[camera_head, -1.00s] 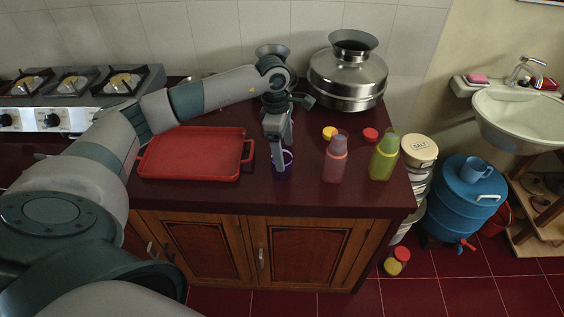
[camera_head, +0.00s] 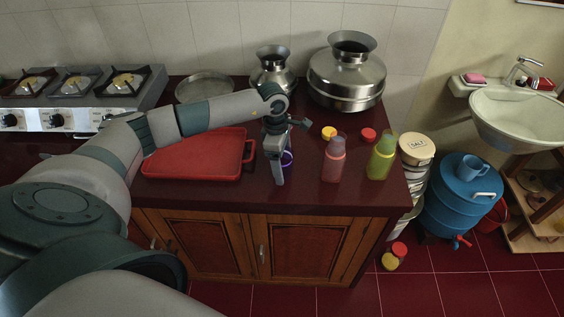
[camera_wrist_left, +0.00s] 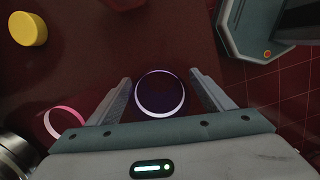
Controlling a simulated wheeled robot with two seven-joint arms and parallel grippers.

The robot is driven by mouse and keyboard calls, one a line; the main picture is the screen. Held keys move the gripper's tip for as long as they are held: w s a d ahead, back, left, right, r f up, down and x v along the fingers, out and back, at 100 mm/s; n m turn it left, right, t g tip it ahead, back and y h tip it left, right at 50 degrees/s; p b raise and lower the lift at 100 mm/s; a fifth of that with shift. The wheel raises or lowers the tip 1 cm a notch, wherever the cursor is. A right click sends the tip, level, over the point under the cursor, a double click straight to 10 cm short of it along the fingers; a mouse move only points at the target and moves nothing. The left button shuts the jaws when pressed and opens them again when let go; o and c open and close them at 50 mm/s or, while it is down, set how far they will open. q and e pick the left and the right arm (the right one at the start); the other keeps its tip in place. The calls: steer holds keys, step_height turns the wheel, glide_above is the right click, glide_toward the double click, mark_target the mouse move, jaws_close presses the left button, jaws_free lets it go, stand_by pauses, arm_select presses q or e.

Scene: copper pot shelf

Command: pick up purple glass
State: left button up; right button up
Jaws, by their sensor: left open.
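The purple glass (camera_head: 287,160) stands on the dark red counter, partly hidden behind my left gripper in the head view. In the left wrist view the glass (camera_wrist_left: 160,94) shows from above as a dark round mouth with a pale rim. My left gripper (camera_head: 279,176) points down at the glass. In the left wrist view its two fingers (camera_wrist_left: 160,95) are open, one on each side of the glass, with a gap visible between each finger and the rim. My right gripper is not in view.
A red tray (camera_head: 190,172) lies left of the glass. Steel pots (camera_head: 347,75) stand behind. The counter's front edge (camera_head: 300,212) is close. A yellow lid (camera_wrist_left: 28,29) lies nearby.

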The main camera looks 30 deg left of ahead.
arm_select(q)
steer(key=shift+f, duration=0.4)
steer(key=c, duration=1.1)
steer(key=shift+c, duration=0.2)
steer(key=shift+r, duration=0.1)
steer(key=shift+w+r+b, duration=0.1)
steer(key=shift+r+b, duration=0.2)
steer(key=shift+r, duration=0.15)
step_height(320, 180, up, 9)
steer(key=b, duration=0.3)
